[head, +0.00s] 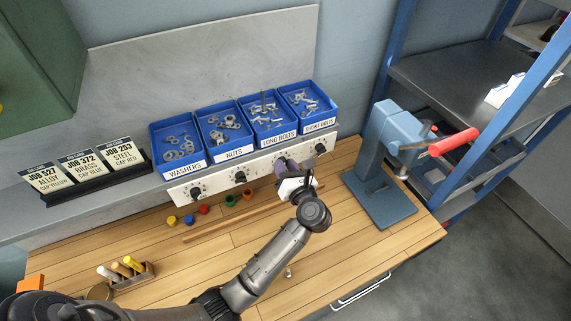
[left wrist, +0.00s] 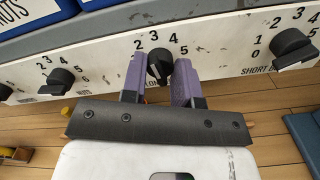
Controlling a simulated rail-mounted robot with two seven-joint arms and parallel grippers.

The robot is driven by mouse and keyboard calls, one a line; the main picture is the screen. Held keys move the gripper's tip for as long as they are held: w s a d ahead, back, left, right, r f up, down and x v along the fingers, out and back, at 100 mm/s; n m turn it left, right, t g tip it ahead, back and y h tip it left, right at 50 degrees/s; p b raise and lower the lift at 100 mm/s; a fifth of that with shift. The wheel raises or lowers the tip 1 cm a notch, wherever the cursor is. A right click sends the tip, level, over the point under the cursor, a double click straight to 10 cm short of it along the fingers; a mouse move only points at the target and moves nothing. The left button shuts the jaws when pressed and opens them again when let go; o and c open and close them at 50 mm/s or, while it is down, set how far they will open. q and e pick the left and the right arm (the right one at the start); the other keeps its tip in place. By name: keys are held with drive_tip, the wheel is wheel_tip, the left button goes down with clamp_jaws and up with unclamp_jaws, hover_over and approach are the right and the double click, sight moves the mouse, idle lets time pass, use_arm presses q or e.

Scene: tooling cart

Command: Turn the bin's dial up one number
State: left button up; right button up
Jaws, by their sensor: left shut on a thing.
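Four blue bins stand in a row above a white dial panel, labelled WASHERS (head: 181,141), NUTS (head: 224,130), LONG BOLTS (head: 262,117) and SHORT BOLTS (head: 308,103). My left gripper (head: 284,166) is at the dial under LONG BOLTS. In the left wrist view its purple fingers (left wrist: 160,80) are on both sides of the black long bolts dial (left wrist: 159,66), shut on it. The numbers 2 to 5 show around that dial; its exact setting is hard to tell. The short bolts dial (left wrist: 292,46) and nuts dial (left wrist: 59,82) stand free. My right gripper is not in view.
Small coloured caps (head: 204,209) and a wooden stick (head: 212,229) lie on the bench below the panel. A blue press (head: 378,160) with a red handle stands at the right. Job cards (head: 86,165) and a marker holder (head: 131,278) are at left. The front bench is mostly clear.

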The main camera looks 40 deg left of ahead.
use_arm(q)
drive_tip(key=m+p, duration=0.2)
drive_tip(key=m, duration=0.1)
drive_tip(key=shift+m, duration=0.3)
idle(0.3)
drive_tip(key=o, duration=0.9)
drive_tip(key=shift+o, duration=0.2)
drive_tip(key=shift+d, duration=0.1)
